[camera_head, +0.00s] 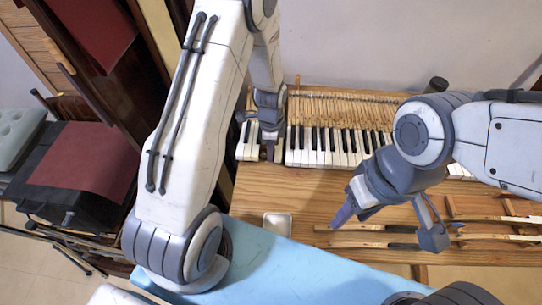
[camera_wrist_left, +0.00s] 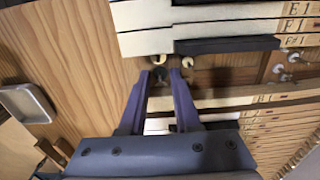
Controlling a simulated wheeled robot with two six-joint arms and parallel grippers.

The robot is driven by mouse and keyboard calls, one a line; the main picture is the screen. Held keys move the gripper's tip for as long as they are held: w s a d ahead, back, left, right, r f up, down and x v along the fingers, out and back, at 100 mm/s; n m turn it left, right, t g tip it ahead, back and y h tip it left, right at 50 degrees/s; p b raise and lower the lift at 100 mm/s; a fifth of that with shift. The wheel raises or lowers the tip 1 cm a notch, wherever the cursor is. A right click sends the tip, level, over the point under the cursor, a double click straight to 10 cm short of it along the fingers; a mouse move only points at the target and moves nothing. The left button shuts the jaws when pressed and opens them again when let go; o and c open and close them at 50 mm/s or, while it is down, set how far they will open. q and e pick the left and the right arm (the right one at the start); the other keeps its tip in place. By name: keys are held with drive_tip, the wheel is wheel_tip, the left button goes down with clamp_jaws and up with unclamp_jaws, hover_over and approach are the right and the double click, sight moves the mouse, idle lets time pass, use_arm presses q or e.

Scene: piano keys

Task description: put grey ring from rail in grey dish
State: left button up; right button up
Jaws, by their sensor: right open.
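The grey dish (camera_head: 278,222) stands on the wooden front of the keyboard in the head view; it also shows at the left edge of the left wrist view (camera_wrist_left: 27,103). My left gripper (camera_wrist_left: 161,74) is over the gap in the keys, its fingers apart. A small dark grey, ring-like shape (camera_wrist_left: 159,73) shows between its fingertips; I cannot tell whether they touch it. Pale small rings (camera_wrist_left: 188,62) lie just beyond the fingertips. In the head view my left gripper (camera_head: 270,150) hides the rail there. My right gripper (camera_head: 387,227) is open and empty at the right.
White and black keys (camera_head: 330,143) border the gap; labelled keys (camera_wrist_left: 225,12) lie close beyond the left gripper. Several loose key sticks (camera_head: 365,245) lie on the wood near the right gripper. A light blue surface (camera_head: 300,270) is in front. Wood around the dish is clear.

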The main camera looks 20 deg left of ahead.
use_arm(q)
drive_tip(key=shift+f, duration=0.25)
idle(0.3)
drive_tip(key=c, duration=0.3)
drive_tip(key=shift+r, duration=0.2)
drive_tip(key=shift+r+p, duration=1.2)
drive_tip(key=shift+r, duration=0.05)
drive_tip(key=shift+r, duration=0.2)
drive_tip(key=shift+r+p, duration=2.55)
drive_tip(key=shift+r, duration=0.3)
